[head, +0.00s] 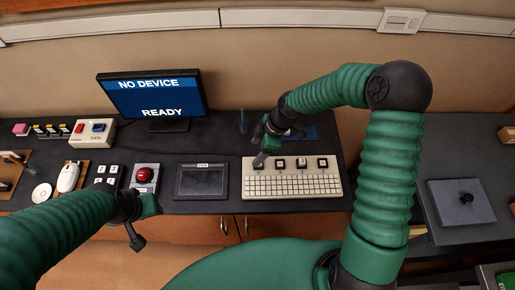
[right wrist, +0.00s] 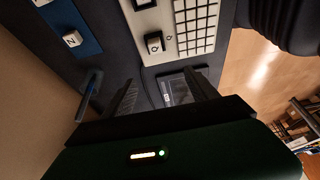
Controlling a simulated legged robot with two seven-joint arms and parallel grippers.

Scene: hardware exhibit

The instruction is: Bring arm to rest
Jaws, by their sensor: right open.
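My right arm arches in from the right of the head view. Its gripper (head: 264,154) hangs over the back left part of the white keyboard (head: 293,186). In the right wrist view the two dark fingers of this gripper (right wrist: 162,95) stand apart with nothing between them. My left arm comes in from the left of the head view. Its gripper (head: 140,226) is by the counter's front edge, below the red button. Its finger gap is not clear and I see nothing held.
A monitor (head: 152,98) reads "NO DEVICE" and "READY". A red button box (head: 144,177), a dark tablet (head: 202,181) and a white mouse (head: 69,177) lie on the dark counter (head: 225,150). A blue mat (head: 308,132) lies behind the keyboard. A grey plate (head: 460,203) sits at right.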

